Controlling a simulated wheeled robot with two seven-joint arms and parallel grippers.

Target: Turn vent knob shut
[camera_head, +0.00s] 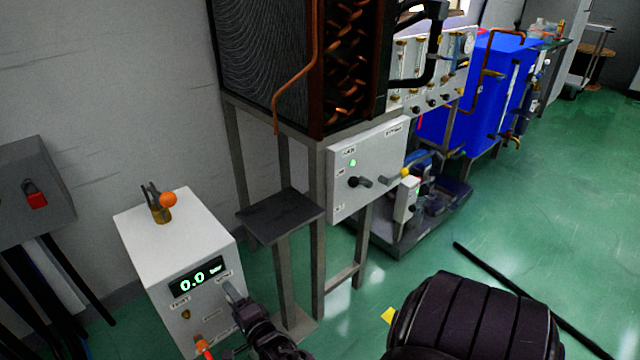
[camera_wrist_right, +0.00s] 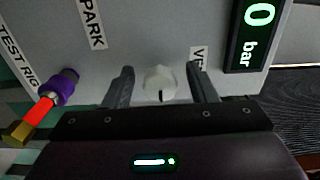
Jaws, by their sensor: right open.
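The vent knob (camera_wrist_right: 160,82) is small and pale grey with a dark mark, on the front panel of a white box (camera_head: 150,245). A label starting "VE" (camera_wrist_right: 198,55) is beside it, partly covered by a finger. My right gripper (camera_wrist_right: 160,76) is open, with one finger on each side of the knob and a visible gap to each. In the head view my right gripper (camera_head: 232,292) is at the box's front face, and the knob is hidden behind it. The display (camera_head: 197,279) reads 0.0 bar. My left gripper is not in view.
A red and purple fitting with a brass end (camera_wrist_right: 45,106) sticks out of the panel near the gripper. A dark shelf (camera_head: 280,215) and a grey control box (camera_head: 365,170) are to the right.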

